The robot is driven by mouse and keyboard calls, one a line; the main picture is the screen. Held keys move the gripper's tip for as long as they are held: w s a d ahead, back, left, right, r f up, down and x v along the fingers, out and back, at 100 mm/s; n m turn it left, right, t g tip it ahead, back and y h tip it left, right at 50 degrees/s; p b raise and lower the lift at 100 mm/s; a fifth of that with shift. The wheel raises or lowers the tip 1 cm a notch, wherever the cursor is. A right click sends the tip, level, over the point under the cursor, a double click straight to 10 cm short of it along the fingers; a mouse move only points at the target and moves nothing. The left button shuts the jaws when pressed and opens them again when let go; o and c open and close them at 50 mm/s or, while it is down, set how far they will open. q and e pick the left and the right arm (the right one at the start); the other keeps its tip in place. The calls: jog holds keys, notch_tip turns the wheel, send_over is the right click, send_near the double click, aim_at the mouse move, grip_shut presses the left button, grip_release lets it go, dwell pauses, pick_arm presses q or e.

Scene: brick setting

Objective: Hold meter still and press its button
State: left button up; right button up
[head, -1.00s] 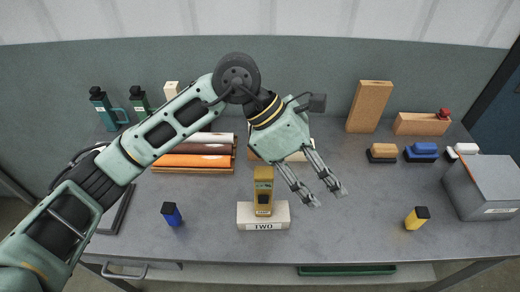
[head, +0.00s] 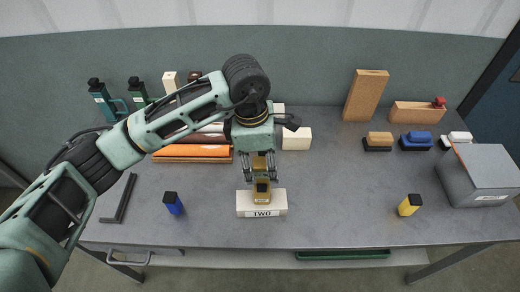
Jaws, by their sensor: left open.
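The yellow meter (head: 262,191) stands upright on a pale block labelled TWO (head: 262,210) near the front middle of the table. A dark patch shows low on its front; I cannot tell whether that is the button. My left gripper (head: 259,178) points down at the meter's top, with one open finger on each side of it. I cannot tell whether the fingers touch it. The meter's upper part is partly hidden by the gripper. My right gripper is not in view.
A blue bottle (head: 172,202) stands to the left and a yellow one (head: 410,204) to the right. Orange and brown rolls (head: 192,151) lie behind. A grey box (head: 483,172) stands at the right edge.

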pick_arm(q)
jog(key=shift+f, duration=0.2)
jog(key=shift+c, duration=0.3)
grip_shut()
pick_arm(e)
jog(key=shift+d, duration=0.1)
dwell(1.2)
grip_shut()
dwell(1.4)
